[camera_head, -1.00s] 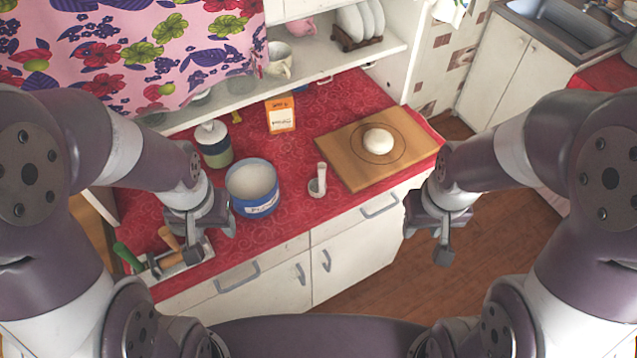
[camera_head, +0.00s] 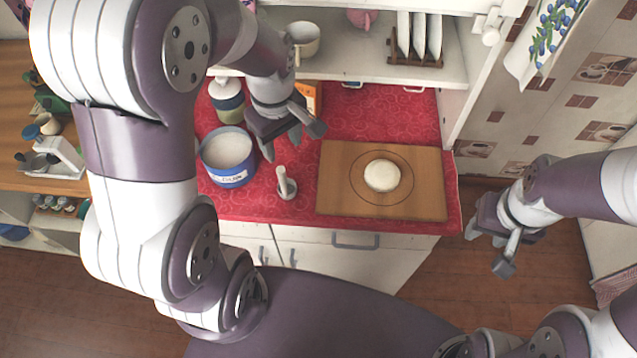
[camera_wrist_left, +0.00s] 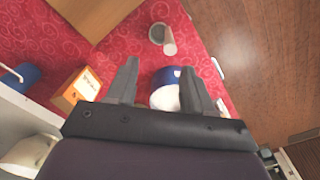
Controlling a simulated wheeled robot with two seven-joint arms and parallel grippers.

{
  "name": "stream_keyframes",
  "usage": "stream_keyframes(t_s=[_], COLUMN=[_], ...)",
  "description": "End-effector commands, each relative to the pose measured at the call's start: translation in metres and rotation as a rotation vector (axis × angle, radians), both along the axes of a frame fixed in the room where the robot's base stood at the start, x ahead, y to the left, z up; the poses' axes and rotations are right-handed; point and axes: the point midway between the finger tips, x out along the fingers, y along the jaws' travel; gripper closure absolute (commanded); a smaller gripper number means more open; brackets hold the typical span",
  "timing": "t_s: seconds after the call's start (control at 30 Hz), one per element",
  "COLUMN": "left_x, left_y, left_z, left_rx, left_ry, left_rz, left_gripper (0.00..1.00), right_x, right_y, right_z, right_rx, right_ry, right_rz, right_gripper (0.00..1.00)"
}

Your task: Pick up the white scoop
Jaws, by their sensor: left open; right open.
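The white scoop (camera_head: 286,184) stands on the red counter (camera_head: 290,212), its handle pointing up, between the blue tin (camera_head: 231,178) and the wooden board (camera_head: 330,200). My left gripper (camera_head: 293,143) is open and empty, above the counter and behind the scoop in the head view. In the left wrist view the scoop (camera_wrist_left: 168,42) lies beyond the open fingertips (camera_wrist_left: 160,66), apart from them. My right gripper (camera_head: 487,252) is open and empty, off the counter's right end, above the floor.
A white dough piece (camera_head: 382,175) lies on the board. A lidded jar (camera_head: 227,101) and an orange box (camera_head: 309,97) stand behind, the box partly hidden by my left gripper. A shelf (camera_head: 370,68) runs above the counter's back. The counter's front edge is near the scoop.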

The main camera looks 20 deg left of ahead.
Motion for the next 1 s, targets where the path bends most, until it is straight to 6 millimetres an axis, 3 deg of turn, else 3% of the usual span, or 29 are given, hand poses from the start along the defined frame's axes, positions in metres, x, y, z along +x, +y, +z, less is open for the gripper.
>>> stream_keyframes(t_s=[0.27, 0.5, 1.0], left_x=[-0.004, -0.006, -0.010], left_y=[0.000, 0.000, 0.001], left_z=[-0.002, -0.053, -0.124], left_rx=[-0.003, -0.003, -0.003], left_ry=[0.026, 0.031, 0.023], left_rz=[0.188, 0.196, 0.194], left_gripper=[0.48, 0.48, 0.48], right_x=[0.000, 0.000, 0.000], right_y=[0.000, 0.000, 0.000], right_z=[0.001, 0.008, 0.024], right_rx=[0.000, 0.000, 0.000], right_ry=[0.000, 0.000, 0.000], right_rz=[0.000, 0.000, 0.000], right_gripper=[0.57, 0.57, 0.57])
